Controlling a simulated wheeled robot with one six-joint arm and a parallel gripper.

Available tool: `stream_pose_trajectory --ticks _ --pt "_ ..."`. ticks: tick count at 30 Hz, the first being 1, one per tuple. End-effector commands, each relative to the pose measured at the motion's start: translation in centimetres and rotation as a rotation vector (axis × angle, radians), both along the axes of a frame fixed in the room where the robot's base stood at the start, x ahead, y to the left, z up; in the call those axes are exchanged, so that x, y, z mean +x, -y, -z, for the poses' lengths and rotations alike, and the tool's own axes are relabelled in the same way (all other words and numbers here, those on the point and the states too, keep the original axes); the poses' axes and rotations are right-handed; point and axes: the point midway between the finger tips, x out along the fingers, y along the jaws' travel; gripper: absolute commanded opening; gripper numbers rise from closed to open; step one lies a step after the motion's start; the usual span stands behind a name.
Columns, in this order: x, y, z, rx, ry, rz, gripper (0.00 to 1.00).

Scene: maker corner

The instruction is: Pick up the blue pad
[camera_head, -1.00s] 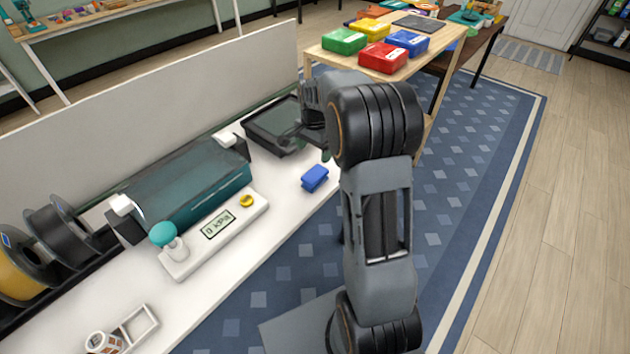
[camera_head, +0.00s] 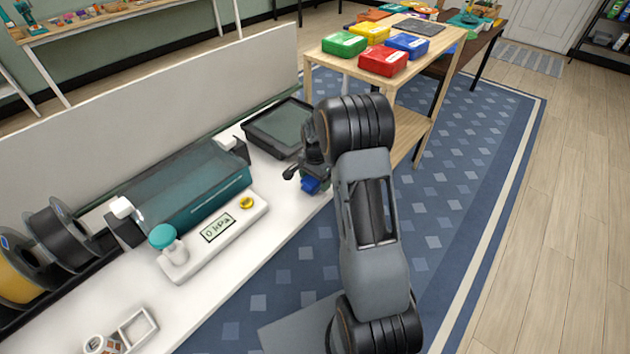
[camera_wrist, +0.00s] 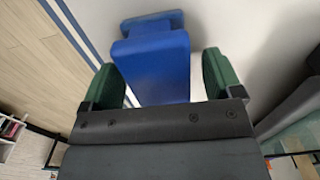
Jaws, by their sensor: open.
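The blue pad (camera_wrist: 155,65) fills the middle of the wrist view and lies on the white bench top. It is a blue block with a narrower raised part at its far end. My gripper (camera_wrist: 165,78) is open, with its green-padded fingers on either side of the near part of the pad. A gap shows beside the right finger; contact on the left is hard to judge. In the head view my gripper (camera_head: 305,181) is low over the bench edge, and the blue pad (camera_head: 311,186) is partly hidden behind it.
A dark tray (camera_head: 284,124) lies just behind my gripper. A teal machine (camera_head: 190,190) and a white gauge unit (camera_head: 218,233) stand to the left on the bench. A wooden stand (camera_head: 345,62) with coloured boxes is beyond. The blue rug (camera_head: 450,190) is clear.

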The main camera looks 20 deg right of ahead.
Motion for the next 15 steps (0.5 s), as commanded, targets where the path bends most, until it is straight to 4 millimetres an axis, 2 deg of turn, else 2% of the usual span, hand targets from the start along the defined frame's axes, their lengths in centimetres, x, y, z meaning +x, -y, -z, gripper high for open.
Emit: stream_pose_trajectory --ticks 3,11,15 --pt "-0.04 -0.01 0.75 0.0 -0.001 0.0 0.85" --pt "-0.02 -0.01 0.84 0.0 0.0 0.0 0.85" --pt "-0.02 -0.01 0.83 0.0 0.0 0.0 0.72"
